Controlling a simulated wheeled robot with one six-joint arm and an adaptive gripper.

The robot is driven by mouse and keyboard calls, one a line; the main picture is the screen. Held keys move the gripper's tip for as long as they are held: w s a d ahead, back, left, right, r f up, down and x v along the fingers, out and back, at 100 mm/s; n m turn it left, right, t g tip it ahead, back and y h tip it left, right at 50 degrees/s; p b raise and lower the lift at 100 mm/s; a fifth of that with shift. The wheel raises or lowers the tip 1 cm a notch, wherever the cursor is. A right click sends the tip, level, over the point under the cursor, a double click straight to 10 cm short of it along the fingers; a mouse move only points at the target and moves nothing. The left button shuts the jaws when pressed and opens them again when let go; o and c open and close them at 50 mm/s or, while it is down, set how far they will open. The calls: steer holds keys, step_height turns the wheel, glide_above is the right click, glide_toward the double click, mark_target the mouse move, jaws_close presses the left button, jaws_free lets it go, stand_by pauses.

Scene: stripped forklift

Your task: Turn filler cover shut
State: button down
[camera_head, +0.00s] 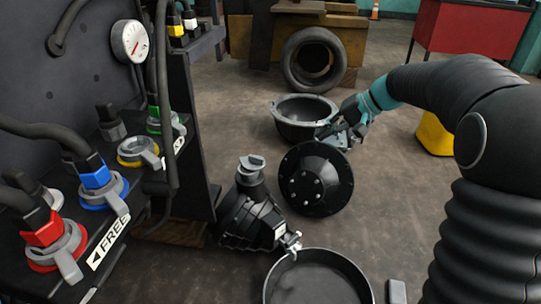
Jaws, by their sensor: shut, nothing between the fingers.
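My gripper (334,138) is at the end of the black arm with teal cuffs, coming in from the right. It is shut and empty. Its fingers are just above a round black domed hub (316,178) with light bolts; I cannot tell whether they touch it. A grey cap with a raised tab (251,163) sits on the neck of a ribbed black housing (250,215), left of the hub and well apart from my gripper. This cap looks like the filler cover, but no label shows that. I cannot tell whether it is fully shut.
A black bowl (300,110) stands behind the hub and a round black pan (318,282) in front. A metal tap (291,240) projects beside the pan. On the left are hoses, coloured lever couplings (100,183) and a gauge (131,41). Floor is clear between hub and arm.

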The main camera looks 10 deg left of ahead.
steer(key=w+a+f+y+b, duration=0.1)
steer(key=w+a+f+y, duration=0.2)
steer(key=w+f, duration=0.45)
steer(key=w+a+f+g+y+b, duration=0.1)
steer(key=w+a+f+y, duration=0.2)
steer(key=w+f, duration=0.4)
steer(key=w+a+f+y+b, duration=0.1)
steer(key=w+a+f+y, duration=0.3)
steer(key=f, duration=0.5)
steer(key=h+p, duration=0.1)
glide_toward(253, 160)
steer(key=w+a, duration=0.5)
steer(key=shift+s+a+p, duration=0.2)
steer(key=shift+s+p, duration=0.15)
steer(key=shift+s, duration=0.9)
